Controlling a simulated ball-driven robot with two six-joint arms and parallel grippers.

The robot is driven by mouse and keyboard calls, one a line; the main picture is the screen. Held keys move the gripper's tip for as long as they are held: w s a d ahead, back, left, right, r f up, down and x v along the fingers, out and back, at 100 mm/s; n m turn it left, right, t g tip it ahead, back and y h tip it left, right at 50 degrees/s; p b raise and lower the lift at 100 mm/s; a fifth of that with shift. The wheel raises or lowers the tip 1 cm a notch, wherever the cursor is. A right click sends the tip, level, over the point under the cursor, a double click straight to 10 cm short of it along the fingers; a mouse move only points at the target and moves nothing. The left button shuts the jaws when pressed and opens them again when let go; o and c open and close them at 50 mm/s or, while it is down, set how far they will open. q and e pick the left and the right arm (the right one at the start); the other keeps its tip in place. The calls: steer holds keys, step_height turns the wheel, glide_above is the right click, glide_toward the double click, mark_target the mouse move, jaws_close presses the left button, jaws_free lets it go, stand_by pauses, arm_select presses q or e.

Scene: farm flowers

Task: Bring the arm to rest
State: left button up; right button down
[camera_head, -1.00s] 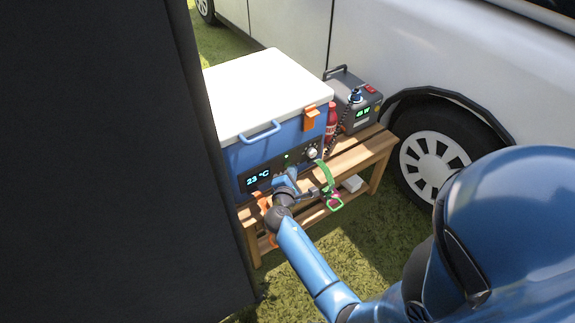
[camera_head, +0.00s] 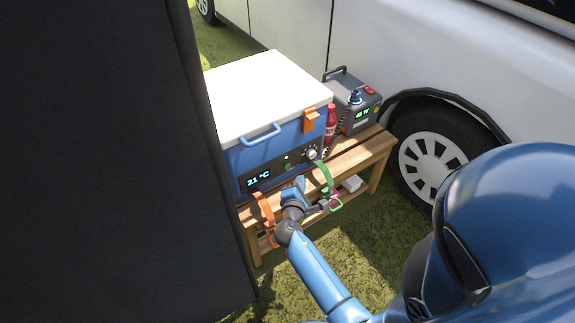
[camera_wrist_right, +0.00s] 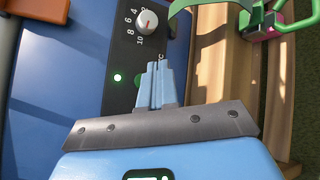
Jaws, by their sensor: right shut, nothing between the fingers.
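My right arm (camera_head: 318,272) reaches in from the lower right of the head view. Its gripper (camera_head: 299,183) is in front of the lower right of a blue cool box (camera_head: 278,147) with a white lid. In the right wrist view the two blue fingers (camera_wrist_right: 157,82) are together and hold nothing. They overlap the dark control panel (camera_wrist_right: 119,60) in the picture; the exact gap to it is hard to judge. My left gripper is not in view.
The box stands on a wooden bench (camera_head: 362,153) with a red bottle (camera_head: 331,117) and a grey power unit (camera_head: 352,105). Orange (camera_head: 265,210) and green (camera_head: 326,178) straps hang in front. A white van (camera_head: 450,60) stands behind. Grass in front is open.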

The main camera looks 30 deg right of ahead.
steer(key=shift+s+d, duration=0.1)
steer(key=shift+s, duration=0.8)
stand_by(0.7)
